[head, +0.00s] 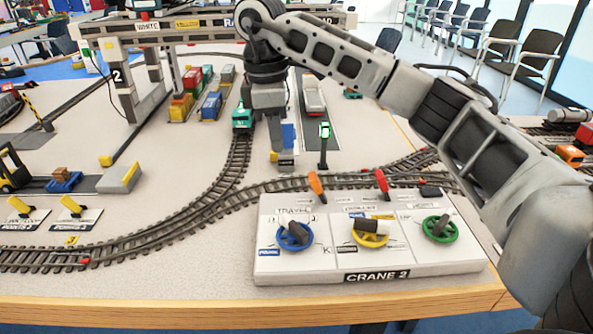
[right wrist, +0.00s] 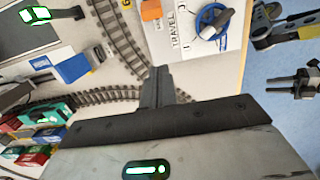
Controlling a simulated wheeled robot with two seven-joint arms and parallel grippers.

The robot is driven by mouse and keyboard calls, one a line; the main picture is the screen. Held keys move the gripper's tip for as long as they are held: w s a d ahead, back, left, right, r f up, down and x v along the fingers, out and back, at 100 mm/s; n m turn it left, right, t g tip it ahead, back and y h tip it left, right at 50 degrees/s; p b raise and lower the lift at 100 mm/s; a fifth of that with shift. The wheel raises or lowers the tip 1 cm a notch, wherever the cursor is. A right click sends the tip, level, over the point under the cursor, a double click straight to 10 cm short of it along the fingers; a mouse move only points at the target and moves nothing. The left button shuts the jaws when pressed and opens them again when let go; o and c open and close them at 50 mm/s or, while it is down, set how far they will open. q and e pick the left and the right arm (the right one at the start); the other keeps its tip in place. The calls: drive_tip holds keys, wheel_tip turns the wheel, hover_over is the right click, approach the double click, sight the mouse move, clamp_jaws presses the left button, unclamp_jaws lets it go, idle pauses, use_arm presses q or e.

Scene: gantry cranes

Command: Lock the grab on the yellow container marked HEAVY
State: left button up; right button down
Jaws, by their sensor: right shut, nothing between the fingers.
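The yellow container (head: 180,108) stands low at the front of a row of coloured containers under the gantry crane marked 2 (head: 117,76). I cannot read the word HEAVY on it, and the grab cannot be made out. The CRANE 2 control panel (head: 375,277) has a blue wheel (head: 294,237), a yellow wheel (head: 369,234), a green wheel (head: 440,229), an orange lever (head: 316,185) and a red lever (head: 382,182). My right gripper (head: 274,148) is shut and empty, behind and left of the panel. Its fingers also show in the right wrist view (right wrist: 158,86).
Curved rails (head: 235,185) run behind and left of the panel. A signal post (head: 323,145) and a blue block (head: 289,136) stand near my right gripper. A toy forklift (head: 12,168) and two yellow levers (head: 45,208) are at left.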

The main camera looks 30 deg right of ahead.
sight(319, 189)
idle(0.3)
drive_tip(key=f, duration=0.7)
drive_tip(key=f+b, duration=0.1)
drive_tip(key=f, duration=0.2)
drive_tip(key=shift+s+d+f, duration=0.15)
drive_tip(key=shift+s+d, duration=0.15)
drive_tip(key=shift+d, duration=0.05)
drive_tip(key=shift+s+d+r, duration=0.3)
drive_tip(key=shift+d+r, duration=0.1)
drive_tip(key=shift+d, duration=0.15)
drive_tip(key=shift+s+d+r, duration=0.3)
drive_tip(key=shift+d+r, duration=0.05)
drive_tip(key=shift+d, duration=0.15)
drive_tip(key=shift+s+d+r, duration=0.25)
drive_tip(key=shift+s+d, duration=0.05)
drive_tip(key=shift+d, duration=0.2)
drive_tip(key=shift+w, duration=0.1)
